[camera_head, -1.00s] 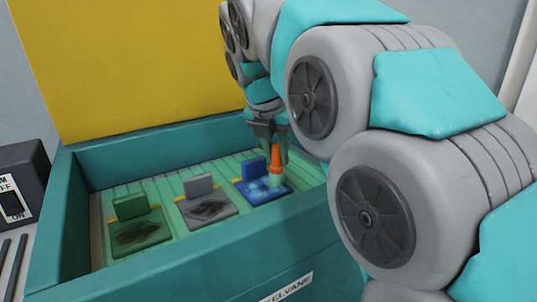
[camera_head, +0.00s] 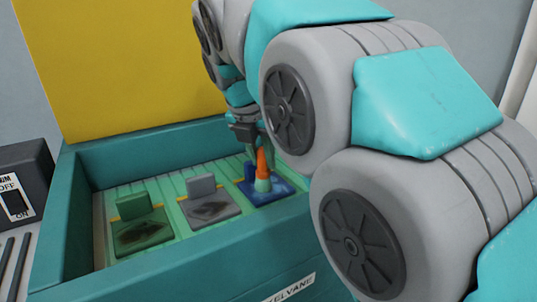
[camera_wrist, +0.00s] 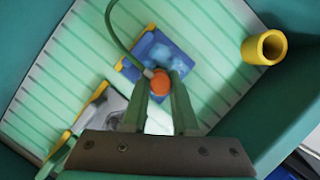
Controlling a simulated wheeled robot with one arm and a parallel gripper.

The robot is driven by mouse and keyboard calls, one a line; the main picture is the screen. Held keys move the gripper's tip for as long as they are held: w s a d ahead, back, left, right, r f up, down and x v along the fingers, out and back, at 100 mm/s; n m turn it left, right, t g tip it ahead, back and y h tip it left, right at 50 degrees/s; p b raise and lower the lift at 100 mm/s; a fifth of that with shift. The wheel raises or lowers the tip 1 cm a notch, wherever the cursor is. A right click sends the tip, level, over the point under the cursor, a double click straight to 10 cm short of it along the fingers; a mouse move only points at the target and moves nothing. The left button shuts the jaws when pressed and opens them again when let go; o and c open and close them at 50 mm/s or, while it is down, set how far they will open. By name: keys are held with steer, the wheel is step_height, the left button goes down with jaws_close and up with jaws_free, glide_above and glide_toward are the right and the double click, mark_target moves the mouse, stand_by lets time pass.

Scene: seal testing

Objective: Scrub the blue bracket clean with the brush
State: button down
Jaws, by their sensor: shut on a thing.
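The blue bracket (camera_head: 283,189) lies in the green-lined tray, the rightmost of three brackets. In the wrist view the blue bracket (camera_wrist: 133,66) shows pale blue patches on its top. My gripper (camera_head: 259,148) is shut on the brush (camera_head: 262,165), which has an orange handle and a pale green lower part. The brush stands nearly upright over the bracket. Its lower end appears to touch the bracket. In the wrist view the orange brush end (camera_wrist: 160,82) sits between the fingers of my gripper (camera_wrist: 161,92) and hides part of the bracket.
A grey bracket (camera_head: 203,183) and a green bracket (camera_head: 132,207), both with dark smudges, lie to the left. Teal walls (camera_head: 200,250) enclose the tray. A yellow hollow cylinder (camera_wrist: 250,52) and a thin green hose (camera_wrist: 110,28) show in the wrist view. A switch box (camera_head: 20,185) stands outside left.

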steer(key=shift+s+a, duration=0.5)
steer(key=shift+a, duration=0.25)
steer(key=shift+w+d+f, duration=0.1)
steer(key=shift+w+d, duration=0.35)
steer(key=shift+d, duration=0.25)
steer(key=shift+w+d+f, duration=0.1)
steer(key=shift+w+d, duration=0.3)
steer(key=shift+d, duration=0.25)
steer(key=shift+w+d+r, duration=0.1)
steer(key=shift+w+d, duration=0.3)
steer(key=shift+d, duration=0.2)
steer(key=shift+w+d, duration=0.4)
steer(key=shift+d, duration=0.2)
step_height(320, 180, up, 7)
